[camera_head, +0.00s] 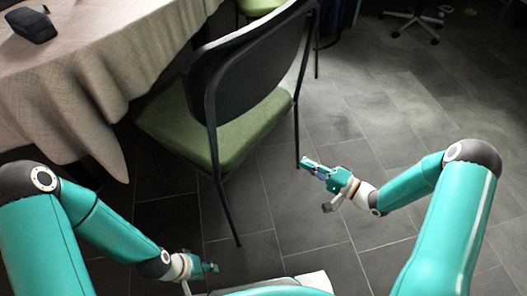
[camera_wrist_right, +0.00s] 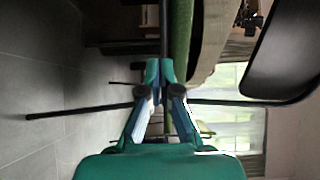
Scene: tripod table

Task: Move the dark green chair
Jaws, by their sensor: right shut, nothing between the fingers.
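The chair (camera_head: 245,130) has a green seat, a black backrest and thin black legs. It stands on the floor beside the table in the head view. In the right wrist view, which is turned sideways, its green seat (camera_wrist_right: 180,40) and dark backrest (camera_wrist_right: 285,50) show. My right gripper (camera_head: 306,162) is shut and empty, close to a rear leg of the chair; I cannot tell whether it touches. The right gripper also shows in the wrist view (camera_wrist_right: 160,68) with its fingers together. My left gripper (camera_head: 212,267) is low at the bottom, apart from the chair; its fingers are too small to read.
A table with a pale cloth (camera_head: 95,75) stands at the left, its cloth hanging close to the chair seat. A dark object (camera_head: 33,25) lies on it. Another green chair (camera_head: 258,5) stands behind. A wheeled base (camera_head: 412,22) is at the far right.

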